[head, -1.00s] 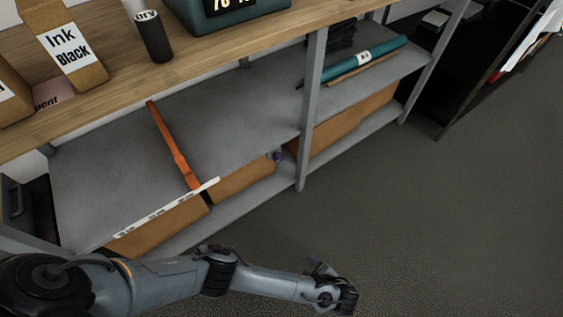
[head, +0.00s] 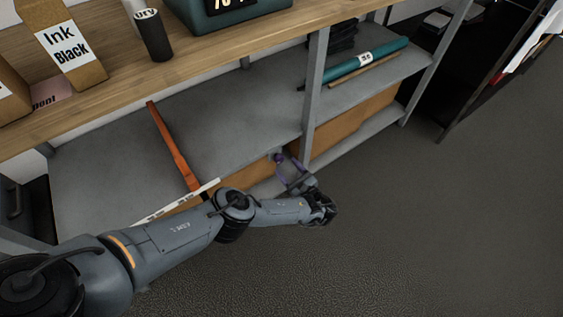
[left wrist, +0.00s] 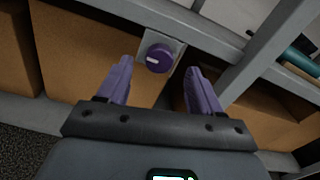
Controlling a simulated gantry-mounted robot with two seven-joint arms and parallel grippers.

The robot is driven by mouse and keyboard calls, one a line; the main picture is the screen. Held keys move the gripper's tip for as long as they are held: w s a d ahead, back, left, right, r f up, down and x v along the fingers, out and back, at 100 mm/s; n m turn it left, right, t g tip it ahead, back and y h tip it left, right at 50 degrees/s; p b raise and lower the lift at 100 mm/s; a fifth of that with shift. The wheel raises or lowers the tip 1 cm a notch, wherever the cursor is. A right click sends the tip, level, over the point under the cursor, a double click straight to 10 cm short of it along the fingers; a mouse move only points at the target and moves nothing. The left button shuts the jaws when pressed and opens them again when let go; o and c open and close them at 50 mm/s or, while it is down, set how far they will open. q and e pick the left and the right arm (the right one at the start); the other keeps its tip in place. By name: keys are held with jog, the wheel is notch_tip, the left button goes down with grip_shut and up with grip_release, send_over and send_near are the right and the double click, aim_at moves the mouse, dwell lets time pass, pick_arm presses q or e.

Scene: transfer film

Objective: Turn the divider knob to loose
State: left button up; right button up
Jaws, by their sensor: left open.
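The divider knob (left wrist: 159,58) is round and purple, with a short white mark on its left part, and sits on a grey plate (left wrist: 147,40) under the shelf edge. In the head view, a small purple patch of the knob (head: 279,157) shows beside the shelf post. My left gripper (left wrist: 158,67) is open, its two purple fingers on either side of the knob's line, apart from it and short of it. It also shows in the head view (head: 291,172) in front of the shelf. The orange divider (head: 172,148) stands on the grey shelf. My right gripper is not in view.
A grey upright post (head: 313,92) stands just right of the knob. Cardboard boxes (left wrist: 82,58) fill the lower shelf behind the fingers. A teal roll (head: 367,62) lies on the right shelf. The floor (head: 420,220) in front is clear.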

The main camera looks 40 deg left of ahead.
aim_at(281, 161)
pick_arm(q)
jog(key=shift+b+x, duration=0.5)
jog(key=shift+x, duration=1.75)
jog(key=c, duration=1.1)
jog(key=shift+o, duration=0.2)
